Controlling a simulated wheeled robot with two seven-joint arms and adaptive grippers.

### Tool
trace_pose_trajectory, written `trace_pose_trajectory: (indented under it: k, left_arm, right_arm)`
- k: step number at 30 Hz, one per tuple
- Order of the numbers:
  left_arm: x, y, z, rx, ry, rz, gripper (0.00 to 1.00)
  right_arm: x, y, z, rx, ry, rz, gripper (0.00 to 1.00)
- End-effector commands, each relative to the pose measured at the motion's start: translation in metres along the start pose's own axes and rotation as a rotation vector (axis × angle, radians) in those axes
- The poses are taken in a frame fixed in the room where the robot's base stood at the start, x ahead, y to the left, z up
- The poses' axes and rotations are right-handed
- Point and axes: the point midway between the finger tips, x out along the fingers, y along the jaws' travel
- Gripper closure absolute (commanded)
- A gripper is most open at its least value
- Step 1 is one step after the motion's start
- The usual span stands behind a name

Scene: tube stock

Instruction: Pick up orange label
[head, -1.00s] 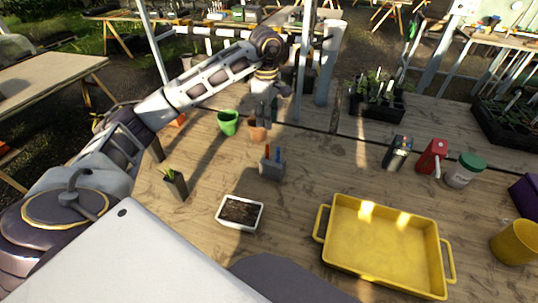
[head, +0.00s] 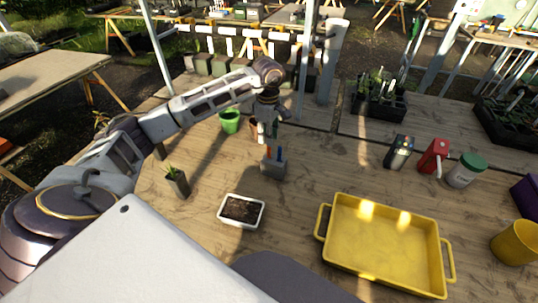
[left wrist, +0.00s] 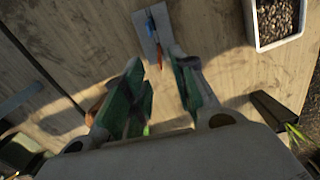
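A small grey holder (head: 274,170) stands on the wooden table, with the orange label (head: 269,151) and a blue label (head: 280,153) upright in it. My left gripper (head: 267,138) is just above and behind the holder, pointing down. In the left wrist view the holder (left wrist: 147,34) is at the top middle, with the blue label (left wrist: 150,21) and orange label (left wrist: 159,57). There my left gripper (left wrist: 158,75) has its green-padded fingers apart. The orange label lies near the line between them, beyond the tips; nothing is seen held. My right gripper is out of view.
A green pot (head: 229,121) and a terracotta pot (head: 253,128), partly hidden, stand behind the gripper. A white soil tray (head: 259,222) and a plant pot (head: 178,184) are nearer. A yellow tray (head: 322,235) is at right.

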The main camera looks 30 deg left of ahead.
Motion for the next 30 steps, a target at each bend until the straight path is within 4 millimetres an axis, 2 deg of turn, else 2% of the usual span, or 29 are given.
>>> trace_pose_trajectory:
  k: [4, 19, 30]
  left_arm:
    - [0.008, 0.000, 0.000, 0.000, -0.001, 0.000, 0.73]
    - [0.014, 0.000, 0.001, 0.000, 0.000, -0.001, 0.73]
    - [0.048, -0.001, 0.003, 0.000, -0.001, -0.002, 0.73]
  right_arm:
    - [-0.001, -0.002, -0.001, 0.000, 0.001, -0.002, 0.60]
    - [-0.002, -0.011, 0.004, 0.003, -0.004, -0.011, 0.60]
    - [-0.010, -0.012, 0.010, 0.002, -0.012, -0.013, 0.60]
